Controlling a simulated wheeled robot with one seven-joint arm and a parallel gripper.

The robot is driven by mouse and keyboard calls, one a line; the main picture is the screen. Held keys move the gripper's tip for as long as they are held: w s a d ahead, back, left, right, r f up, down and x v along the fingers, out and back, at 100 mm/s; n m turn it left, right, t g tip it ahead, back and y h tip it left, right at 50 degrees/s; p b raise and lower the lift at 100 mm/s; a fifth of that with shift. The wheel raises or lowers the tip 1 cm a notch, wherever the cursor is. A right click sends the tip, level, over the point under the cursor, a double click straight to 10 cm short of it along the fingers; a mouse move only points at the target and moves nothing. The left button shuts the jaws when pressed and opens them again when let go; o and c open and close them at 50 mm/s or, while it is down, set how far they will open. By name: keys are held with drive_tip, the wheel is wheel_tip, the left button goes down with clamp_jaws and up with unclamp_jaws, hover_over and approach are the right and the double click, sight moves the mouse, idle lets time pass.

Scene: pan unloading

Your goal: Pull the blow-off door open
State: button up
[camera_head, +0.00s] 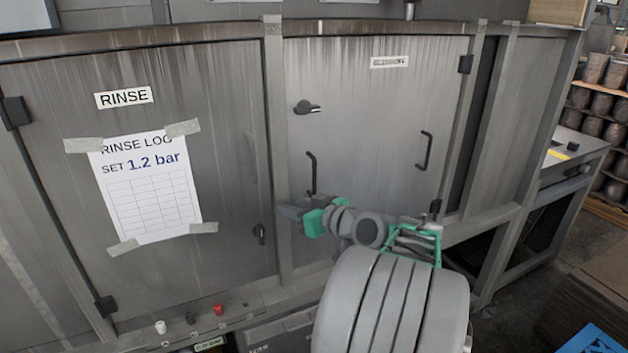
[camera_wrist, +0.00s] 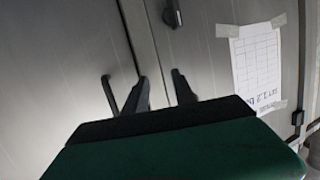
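The blow-off door (camera_head: 372,105) is the grey door on the right in the head view, with a small label (camera_head: 389,62) too blurred to read fully. It looks shut. It has a black handle (camera_head: 311,173) near its left edge, another (camera_head: 424,150) at the right, and a dark turn latch (camera_head: 306,107). My gripper (camera_head: 291,206) is just below the left handle, near the post. In the wrist view its two dark fingers (camera_wrist: 163,88) are apart with nothing between them. The handle (camera_wrist: 109,96) shows beside the left finger, outside the gap; contact cannot be told.
The rinse door (camera_head: 225,110) with a taped log sheet (camera_head: 150,187) and its own latch (camera_head: 260,234) lies left of the post (camera_head: 276,120). Buttons (camera_head: 218,309) sit on a ledge below. Shelves of round parts (camera_head: 600,100) stand far right.

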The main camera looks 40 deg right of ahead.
sight(315, 176)
drive_tip(key=s+d+r+m+t+h, duration=0.1)
drive_tip(key=s+d+r, duration=0.1)
drive_tip(key=d, duration=0.2)
drive_tip(key=s+d+r+t+h, duration=0.1)
drive_tip(key=s+d+r+t, duration=0.1)
drive_tip(key=s+d, duration=0.15)
drive_tip(key=w, duration=0.2)
drive_tip(key=w+p, duration=0.1)
drive_tip(key=w, duration=0.2)
drive_tip(key=w+d+p, duration=0.1)
drive_tip(key=w, duration=0.1)
drive_tip(key=shift+w+r, duration=0.1)
drive_tip(key=shift+w, duration=0.45)
drive_tip(key=shift+c, duration=0.2)
clamp_jaws()
